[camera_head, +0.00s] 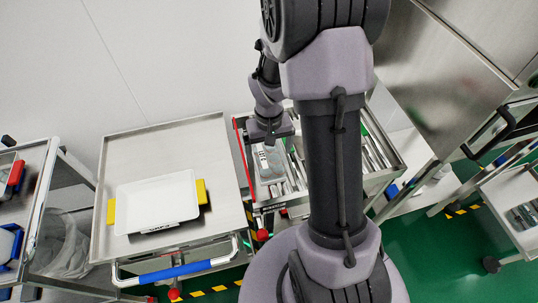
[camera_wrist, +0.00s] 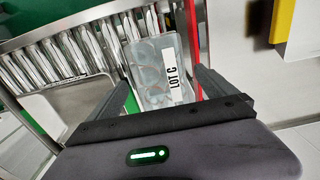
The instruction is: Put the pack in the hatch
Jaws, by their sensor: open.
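The pack (camera_head: 268,162) is a clear tray with round wells and a white label; it lies on the metal rollers beside a red rail. In the wrist view the pack (camera_wrist: 155,72) shows its label "LOT C" and lies beyond and between my fingers in the picture. My gripper (camera_wrist: 165,82) is open, with one finger to each side. In the head view my gripper (camera_head: 268,138) is just above the far end of the pack; its fingertips are hard to make out. I cannot clearly identify the hatch.
A steel cart (camera_head: 222,150) on the left carries a white bin (camera_head: 157,203) with yellow handles. The roller bed (camera_head: 378,150) is partly hidden by my arm. A large steel cabinet (camera_head: 440,75) with a black handle stands at the right. Another cart (camera_head: 515,210) stands lower right.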

